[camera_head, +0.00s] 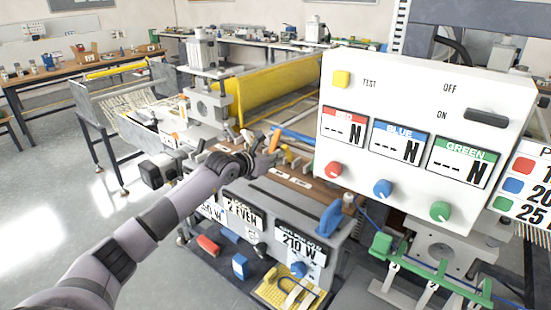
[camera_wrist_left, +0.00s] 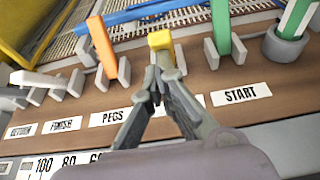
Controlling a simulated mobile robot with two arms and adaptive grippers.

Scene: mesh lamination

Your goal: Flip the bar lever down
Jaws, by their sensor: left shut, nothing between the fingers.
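A row of levers stands on a brown panel (camera_wrist_left: 250,70) in the left wrist view. An orange lever (camera_wrist_left: 102,48) stands up at left, a short yellow lever (camera_wrist_left: 160,40) is in the middle, and a green lever (camera_wrist_left: 221,27) stands up at right. Labels below include FINISH, PEGS and START; one label is hidden behind my fingers, so I cannot tell which lever is the bar lever. My left gripper (camera_wrist_left: 158,74) is shut and empty, its tips right in front of the yellow lever; contact is unclear. In the head view the left gripper (camera_head: 264,152) is over the panel, close to the orange lever (camera_head: 274,141).
A white control box (camera_head: 420,130) with red, blue and green knobs stands close on the right. A large yellow roller cover (camera_head: 270,90) lies behind the panel. Another green and white upright (camera_wrist_left: 295,20) stands right of the levers. Open floor (camera_head: 50,200) lies at left.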

